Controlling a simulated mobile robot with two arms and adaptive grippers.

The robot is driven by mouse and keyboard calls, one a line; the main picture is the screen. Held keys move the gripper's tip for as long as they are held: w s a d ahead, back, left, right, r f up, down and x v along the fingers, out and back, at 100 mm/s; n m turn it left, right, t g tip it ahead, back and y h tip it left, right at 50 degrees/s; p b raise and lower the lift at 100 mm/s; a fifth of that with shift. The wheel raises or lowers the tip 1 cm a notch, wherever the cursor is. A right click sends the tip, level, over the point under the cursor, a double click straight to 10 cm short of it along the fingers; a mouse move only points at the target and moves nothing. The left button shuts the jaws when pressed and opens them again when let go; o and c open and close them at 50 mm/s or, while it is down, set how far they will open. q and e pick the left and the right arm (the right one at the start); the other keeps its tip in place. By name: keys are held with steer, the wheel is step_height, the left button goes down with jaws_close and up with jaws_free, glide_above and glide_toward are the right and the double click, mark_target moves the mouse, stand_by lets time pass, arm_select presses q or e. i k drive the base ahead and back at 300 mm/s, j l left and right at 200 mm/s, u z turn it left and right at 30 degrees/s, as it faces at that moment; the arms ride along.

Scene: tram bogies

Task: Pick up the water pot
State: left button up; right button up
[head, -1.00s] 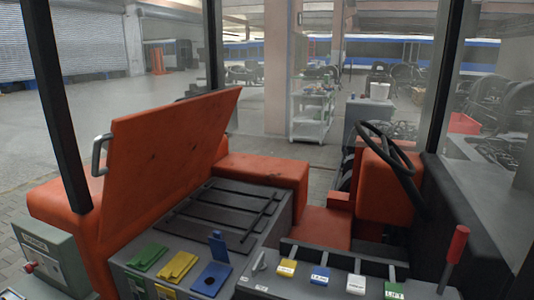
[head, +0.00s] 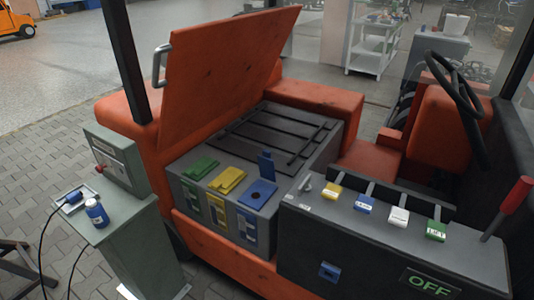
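No thing is plainly marked as the water pot. Neither of my grippers is in view.
The orange vehicle has a raised lid (head: 225,75), a battery box with yellow, green and blue flaps (head: 258,193), and a console (head: 395,235) reading OFF. A grey-green cabinet (head: 140,245) stands left of it. Paved floor (head: 55,130) is open at the left.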

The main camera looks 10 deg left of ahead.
mark_target(98, 216)
steer(key=u, duration=1.7)
